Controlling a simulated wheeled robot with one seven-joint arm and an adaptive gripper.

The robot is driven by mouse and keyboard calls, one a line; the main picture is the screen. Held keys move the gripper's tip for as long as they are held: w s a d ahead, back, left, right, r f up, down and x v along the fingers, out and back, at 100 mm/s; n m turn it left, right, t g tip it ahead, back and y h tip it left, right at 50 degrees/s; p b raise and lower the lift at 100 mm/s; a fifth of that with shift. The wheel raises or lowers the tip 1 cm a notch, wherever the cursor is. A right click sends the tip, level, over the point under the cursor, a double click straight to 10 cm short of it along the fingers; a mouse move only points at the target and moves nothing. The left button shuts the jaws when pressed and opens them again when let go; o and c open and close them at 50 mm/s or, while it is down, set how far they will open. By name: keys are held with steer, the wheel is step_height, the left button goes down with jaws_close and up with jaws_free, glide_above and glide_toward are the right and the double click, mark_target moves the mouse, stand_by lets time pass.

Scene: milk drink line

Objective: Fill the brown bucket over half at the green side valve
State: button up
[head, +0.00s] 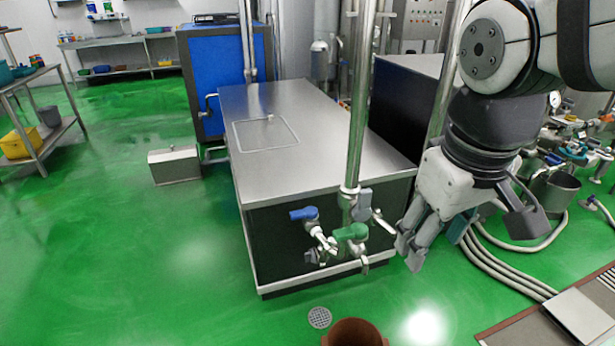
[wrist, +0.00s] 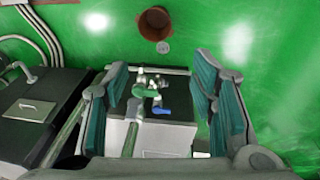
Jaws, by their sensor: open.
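The brown bucket (head: 355,333) stands on the floor in front of the steel tank, cut off by the bottom edge of the head view. The wrist view shows the whole bucket (wrist: 155,24), apart from the tank; its inside is dark and no liquid can be made out. The green side valve (head: 350,232) is on the pipework at the tank's front, its spout pointing down. It also shows between my fingers in the wrist view (wrist: 145,90). My gripper (head: 455,238) is open and empty, to the right of the valve in the head view and touching nothing visible.
A blue-handled valve (head: 303,213) and a grey lever (head: 362,203) sit close to the green one. A vertical pipe (head: 357,110) rises behind them. A floor drain (head: 320,317) lies near the bucket. Hoses (head: 510,275) run at right.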

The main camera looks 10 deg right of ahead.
steer(key=w+f+n+g+h+b, duration=0.3)
steer(key=w+f+n+b, duration=0.15)
steer(key=w+f, duration=0.65)
steer(key=n+t+h+b, duration=0.4)
steer(key=n+h+b, duration=0.7)
steer(key=n+h, duration=0.25)
glide_toward(334, 237)
steer(key=d, duration=0.4)
steer(key=w+d+b, duration=0.1)
steer(key=d, duration=0.3)
steer(key=w+d, duration=0.1)
steer(key=d, duration=0.3)
steer(key=shift+w+d+f, duration=0.1)
steer(key=shift+f, duration=0.05)
jaws_close()
